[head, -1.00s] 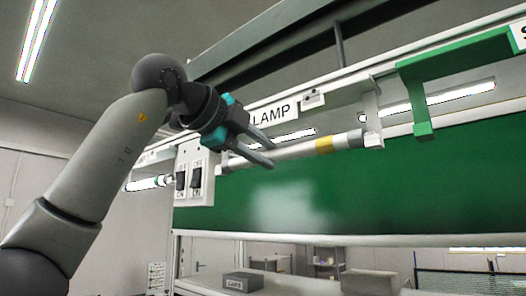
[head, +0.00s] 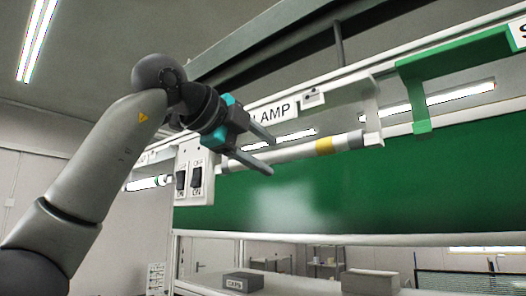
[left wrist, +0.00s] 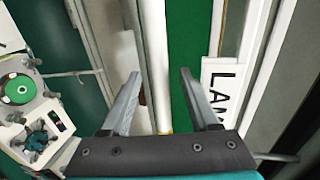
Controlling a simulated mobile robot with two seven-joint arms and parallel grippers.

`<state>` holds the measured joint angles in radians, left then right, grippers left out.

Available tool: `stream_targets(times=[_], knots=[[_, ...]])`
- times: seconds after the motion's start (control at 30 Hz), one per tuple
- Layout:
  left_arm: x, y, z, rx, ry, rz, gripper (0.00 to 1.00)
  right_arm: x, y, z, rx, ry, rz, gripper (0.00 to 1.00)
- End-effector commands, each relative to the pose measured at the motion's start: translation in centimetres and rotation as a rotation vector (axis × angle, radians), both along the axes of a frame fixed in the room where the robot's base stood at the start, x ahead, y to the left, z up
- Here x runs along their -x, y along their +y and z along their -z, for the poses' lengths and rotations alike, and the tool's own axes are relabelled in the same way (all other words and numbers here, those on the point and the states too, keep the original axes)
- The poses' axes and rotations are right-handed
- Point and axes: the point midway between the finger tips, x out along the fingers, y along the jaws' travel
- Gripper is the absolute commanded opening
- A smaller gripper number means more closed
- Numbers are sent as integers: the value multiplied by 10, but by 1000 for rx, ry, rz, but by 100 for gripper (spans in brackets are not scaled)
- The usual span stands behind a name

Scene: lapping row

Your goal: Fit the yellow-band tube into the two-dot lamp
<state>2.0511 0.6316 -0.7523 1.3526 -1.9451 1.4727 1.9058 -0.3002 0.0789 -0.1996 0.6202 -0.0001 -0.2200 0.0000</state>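The yellow-band tube (head: 345,141) is a pale tube lying along the lamp above the green panel, its right end at a white holder (head: 372,125). Its yellow band (head: 325,146) shows right of my left gripper (head: 271,157). The gripper is open. In the left wrist view the white tube (left wrist: 156,60) runs between the spread fingers of the gripper (left wrist: 160,88), with a gap on each side. A bit of yellow shows near the palm. My right gripper is not in view.
A LAMP label (head: 273,114) and a small plate (head: 313,97) sit on the rail above. A switch box (head: 195,175) is at left. A green bracket (head: 422,105) stands right of the tube. A caps box (head: 243,282) and a grey box (head: 371,283) are below.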

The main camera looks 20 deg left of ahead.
Motion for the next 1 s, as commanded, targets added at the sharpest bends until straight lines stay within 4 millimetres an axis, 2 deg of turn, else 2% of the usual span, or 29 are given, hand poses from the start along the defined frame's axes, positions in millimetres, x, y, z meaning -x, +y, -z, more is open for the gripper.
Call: stream_targets(times=[0.3,0.47,0.8,1.0], knots=[[1,0,0,-1,2,0,68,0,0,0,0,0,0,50],[14,5,-2,0,-1,0,68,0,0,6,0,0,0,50],[86,31,-20,2,-5,0,68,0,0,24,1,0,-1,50],[121,44,-29,0,-2,-1,68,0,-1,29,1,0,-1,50]])
